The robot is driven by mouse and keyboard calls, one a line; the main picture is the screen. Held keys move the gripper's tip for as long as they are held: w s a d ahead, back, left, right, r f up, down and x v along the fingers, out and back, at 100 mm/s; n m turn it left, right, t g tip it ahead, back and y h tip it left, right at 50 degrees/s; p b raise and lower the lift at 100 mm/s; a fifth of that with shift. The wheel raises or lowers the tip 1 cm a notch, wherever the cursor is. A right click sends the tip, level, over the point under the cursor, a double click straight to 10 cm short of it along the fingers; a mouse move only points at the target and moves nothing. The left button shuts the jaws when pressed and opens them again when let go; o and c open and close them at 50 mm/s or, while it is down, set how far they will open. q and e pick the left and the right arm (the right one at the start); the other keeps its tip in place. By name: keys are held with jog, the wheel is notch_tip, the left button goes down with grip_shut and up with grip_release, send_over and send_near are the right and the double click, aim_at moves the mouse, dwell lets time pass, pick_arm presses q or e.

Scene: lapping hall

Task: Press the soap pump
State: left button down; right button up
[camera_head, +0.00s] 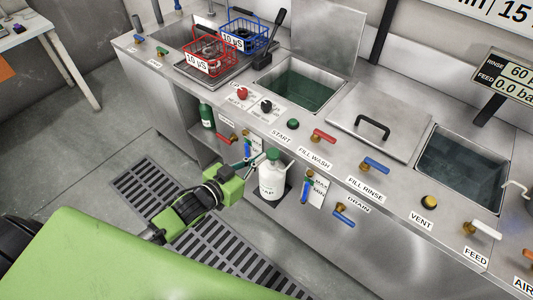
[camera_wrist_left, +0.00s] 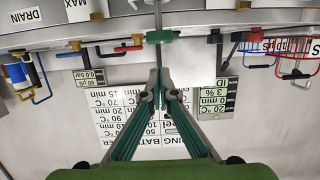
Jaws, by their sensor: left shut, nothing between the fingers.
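The soap pump is a white bottle (camera_head: 271,182) with a green pump top (camera_head: 272,154). My left gripper (camera_head: 250,158) comes in from the left, just beside the green pump top. Its fingers are shut and empty; whether they touch the top cannot be told. In the left wrist view the closed fingertips (camera_wrist_left: 158,72) point at an upside-down scene, just below a green part (camera_wrist_left: 162,36) that I cannot identify for sure. My right gripper is not in view.
Valve handles, a blue lever (camera_head: 308,186) and a red lever (camera_head: 324,136), stick out of the bench front and top near the bottle. A green bottle (camera_head: 207,115) stands in the open bay. Floor grating (camera_head: 150,185) lies below my arm.

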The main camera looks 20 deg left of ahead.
pick_arm(q)
jog(key=v, duration=0.4)
jog(key=shift+s+a+r, duration=0.15)
jog(key=shift+s, duration=0.1)
dwell(0.7)
jog(key=s+a+f+n+g+y, duration=0.1)
jog(key=s+a+f+g+y, duration=0.2)
jog(key=f, duration=0.8)
jog(key=s+a+f+g, duration=0.1)
jog(key=s+a+f, duration=0.1)
jog(key=s+f, duration=0.65)
jog(key=s+a+f+n+g+y, duration=0.1)
jog(key=s+a+f+g+y, duration=0.15)
jog(key=f, duration=1.05)
jog(key=s+d+f+g, duration=0.2)
jog(key=s+f, duration=0.5)
jog(key=s, duration=0.6)
jog(key=s+d+f+g, duration=0.3)
jog(key=s+f, duration=0.5)
jog(key=s, duration=0.5)
jog(key=shift+s+f+g, duration=0.2)
jog(key=shift+s+g, duration=0.05)
jog(key=shift+g, duration=0.6)
jog(key=shift+d, duration=0.1)
